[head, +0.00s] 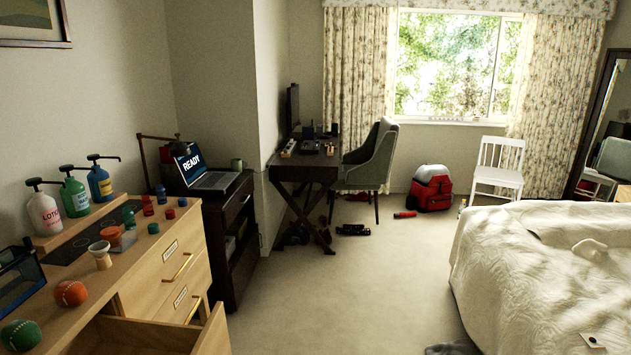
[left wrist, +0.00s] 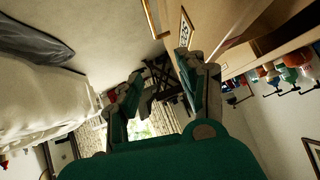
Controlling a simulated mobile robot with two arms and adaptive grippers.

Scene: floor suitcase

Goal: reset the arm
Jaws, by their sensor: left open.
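My left gripper (left wrist: 166,80) shows in the left wrist view, with its green body at the bottom and its two fingers spread apart. The space between the fingers is empty. The view is turned over, with the wooden dresser (left wrist: 262,52) at upper right and the bed (left wrist: 40,105) at left. The gripper appears apart from both. Neither gripper nor arm shows in the head view. My right gripper is in no view.
The wooden dresser (head: 140,268) at left has an open drawer (head: 212,335) jutting out at the bottom. Pump bottles and balls stand on its top. The bed (head: 545,265) is at right. Clear carpet (head: 345,290) lies between them. A dark object (head: 452,349) lies beside the bed.

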